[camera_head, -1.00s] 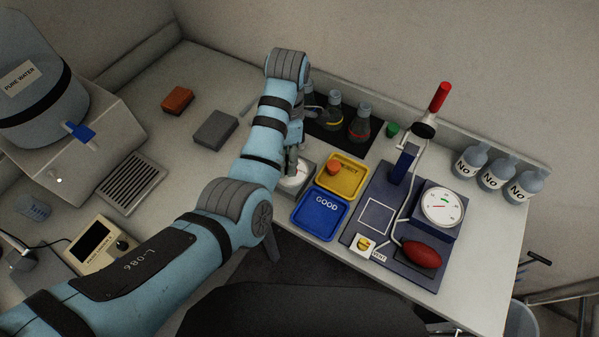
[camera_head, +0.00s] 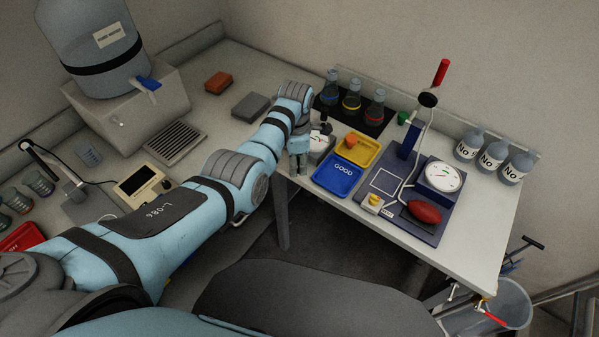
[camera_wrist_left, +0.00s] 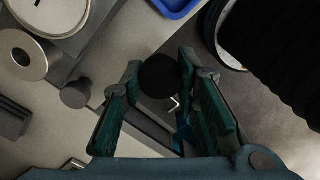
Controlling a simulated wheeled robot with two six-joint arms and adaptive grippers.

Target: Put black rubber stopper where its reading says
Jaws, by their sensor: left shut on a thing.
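My left gripper (camera_head: 298,170) is at the table's front edge, left of the blue GOOD tray (camera_head: 339,174). In the left wrist view it (camera_wrist_left: 158,90) is shut on the black rubber stopper (camera_wrist_left: 160,77), a dark round shape between the fingers. The stopper is hard to make out in the head view. The blue tray is empty. The yellow tray (camera_head: 369,152) behind it holds an orange stopper (camera_head: 351,142). A small device with a white dial (camera_head: 320,143) stands beside the yellow tray; its reading is too small to tell. My right gripper is not in view.
A blue test stand (camera_head: 398,222) carries a round gauge (camera_head: 442,178), red bulb (camera_head: 424,212) and tall red-handled lever (camera_head: 441,73). Flasks (camera_head: 351,97) stand on a black mat behind, with a green stopper (camera_head: 403,118) nearby. "No" bottles (camera_head: 491,157) stand at right.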

